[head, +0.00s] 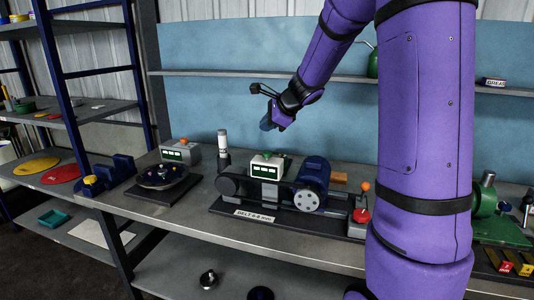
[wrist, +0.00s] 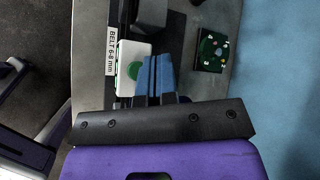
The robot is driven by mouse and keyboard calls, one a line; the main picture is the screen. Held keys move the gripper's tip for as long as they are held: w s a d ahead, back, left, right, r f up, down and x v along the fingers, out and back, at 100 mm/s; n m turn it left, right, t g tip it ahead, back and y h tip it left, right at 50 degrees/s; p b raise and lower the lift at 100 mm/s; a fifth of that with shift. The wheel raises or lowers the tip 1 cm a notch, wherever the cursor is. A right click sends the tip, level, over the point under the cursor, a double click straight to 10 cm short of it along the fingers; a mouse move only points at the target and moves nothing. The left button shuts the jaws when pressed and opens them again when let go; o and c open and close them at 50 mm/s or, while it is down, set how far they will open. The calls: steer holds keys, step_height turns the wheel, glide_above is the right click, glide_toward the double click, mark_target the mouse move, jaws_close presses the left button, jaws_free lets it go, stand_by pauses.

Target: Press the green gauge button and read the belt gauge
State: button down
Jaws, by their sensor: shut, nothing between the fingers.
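The belt gauge (head: 266,168) is a pale box with a dark green-lit display on its front. Its digits are too small to read. A green button (head: 267,154) sits on its top. In the wrist view the green button (wrist: 134,71) shows on the pale box (wrist: 131,50), just left of my fingers. My gripper (head: 267,124) has blue fingertips and is shut and empty. It points down above the gauge, apart from it in the head view. The wrist view shows the shut fingertips (wrist: 157,68) beside the button; contact cannot be told there.
A belt drive with a blue motor (head: 314,175) stands right of the gauge, behind a "BELT 6-8 mm" label (head: 254,216). A similar gauge box (head: 180,151) stands left. A dark post with a white top (head: 223,145) is nearby. A red button (head: 362,216) is at the right.

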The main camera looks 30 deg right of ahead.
mark_target(267, 153)
steer(key=shift+f, duration=2.7)
steer(key=shift+f, duration=0.4)
steer(key=shift+f, duration=0.7)
stand_by(0.9)
steer(key=shift+r, duration=1.1)
steer(key=shift+r, duration=2.55)
